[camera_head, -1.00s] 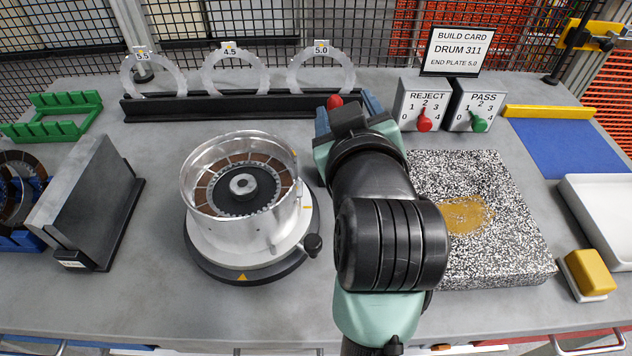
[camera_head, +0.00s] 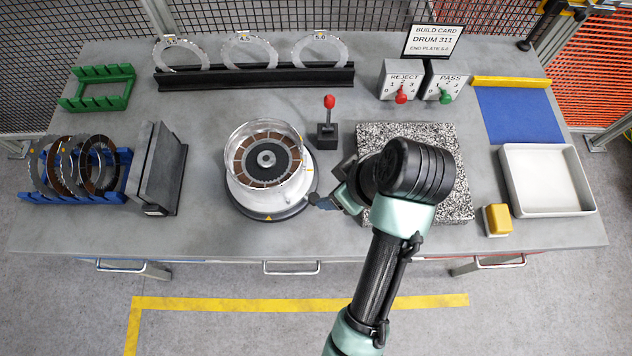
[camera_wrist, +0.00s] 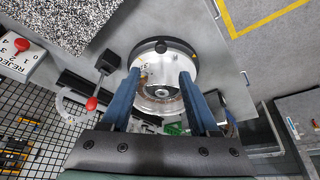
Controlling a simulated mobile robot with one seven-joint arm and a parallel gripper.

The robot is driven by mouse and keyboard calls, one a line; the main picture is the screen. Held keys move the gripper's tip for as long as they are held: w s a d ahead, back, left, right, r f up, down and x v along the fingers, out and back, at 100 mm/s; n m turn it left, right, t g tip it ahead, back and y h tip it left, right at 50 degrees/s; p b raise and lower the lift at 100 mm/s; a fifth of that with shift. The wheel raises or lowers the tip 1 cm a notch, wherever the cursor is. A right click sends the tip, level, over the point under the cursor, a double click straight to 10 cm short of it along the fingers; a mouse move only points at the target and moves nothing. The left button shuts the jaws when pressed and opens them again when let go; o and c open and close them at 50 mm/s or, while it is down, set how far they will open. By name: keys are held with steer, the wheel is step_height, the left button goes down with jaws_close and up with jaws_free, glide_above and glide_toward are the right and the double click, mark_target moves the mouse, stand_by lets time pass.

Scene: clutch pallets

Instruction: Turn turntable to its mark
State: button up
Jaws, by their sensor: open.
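The turntable has a white disc (camera_head: 240,195) on a dark base with a yellow triangle (camera_head: 268,217) at its front. A black knob (camera_head: 314,198) sticks out at the disc's right front. A silver drum (camera_head: 238,172) with brown-faced plates inside stands on the disc. My gripper (camera_head: 326,202) is low at the turntable's right, close beside the knob. In the wrist view my gripper (camera_wrist: 160,72) has its blue fingers apart, with nothing held. The knob (camera_wrist: 161,47) shows just beyond and between the fingertips; whether they touch it is unclear.
A red-knobbed lever (camera_head: 328,115) stands behind my gripper. A speckled block (camera_head: 440,150) lies under my arm. A grey upright stand (camera_head: 160,168) and a blue plate rack (camera_head: 120,180) are left of the turntable. The bench's front edge is near.

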mark_target(315, 197)
steer(key=p+x, duration=0.1)
steer(key=x, duration=1.2)
steer(key=shift+s+p, duration=0.2)
steer(key=shift+p, duration=0.1)
jaws_close()
stand_by(0.8)
